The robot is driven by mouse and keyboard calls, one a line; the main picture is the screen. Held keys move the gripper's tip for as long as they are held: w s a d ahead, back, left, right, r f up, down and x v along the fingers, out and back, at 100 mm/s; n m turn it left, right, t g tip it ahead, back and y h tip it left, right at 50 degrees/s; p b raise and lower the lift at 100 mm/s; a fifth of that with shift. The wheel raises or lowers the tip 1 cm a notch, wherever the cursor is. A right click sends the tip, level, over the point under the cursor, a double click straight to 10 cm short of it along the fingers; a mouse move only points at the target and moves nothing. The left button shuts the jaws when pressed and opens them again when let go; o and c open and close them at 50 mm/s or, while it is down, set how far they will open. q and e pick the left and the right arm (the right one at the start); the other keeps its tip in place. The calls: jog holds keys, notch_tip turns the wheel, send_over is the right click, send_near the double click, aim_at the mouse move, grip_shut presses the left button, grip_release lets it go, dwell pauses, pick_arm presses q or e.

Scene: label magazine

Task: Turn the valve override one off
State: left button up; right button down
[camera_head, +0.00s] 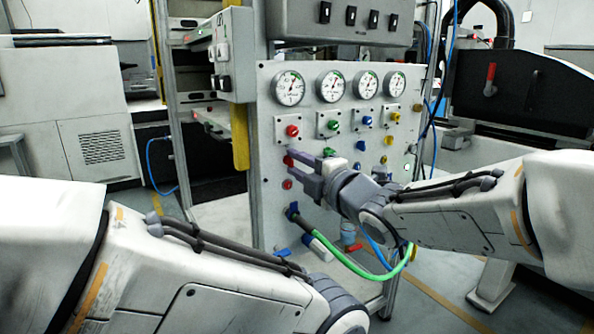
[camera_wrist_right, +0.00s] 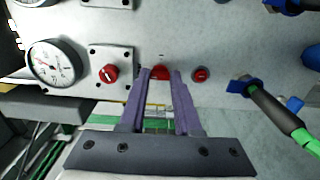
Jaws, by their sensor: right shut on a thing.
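A pale panel (camera_head: 345,190) carries a column of red controls under its leftmost gauge. The upper red knob (camera_head: 292,131) sits on a square plate. The middle red knob (camera_head: 288,160) is between the fingertips of my right gripper (camera_head: 297,168). In the right wrist view, the fingers (camera_wrist_right: 160,82) are shut on this middle red knob (camera_wrist_right: 160,72), which is partly hidden between the tips. A lower red knob (camera_head: 287,184) is free below it. I cannot read any labels that name the valve override. My left gripper is out of view; only its arm shows.
Gauges (camera_head: 290,88) run along the panel top, with green, blue and yellow knobs to the right. A blue valve (camera_head: 292,210) with a green hose (camera_head: 345,262) is below the gripper. A switch box (camera_head: 340,22) overhangs the top. My left arm fills the lower left.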

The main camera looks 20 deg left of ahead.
dwell(0.4)
jog(key=c, duration=0.6)
grip_release()
jog(key=p+v, duration=0.2)
jog(key=v, duration=0.8)
jog(key=shift+s+d, duration=0.2)
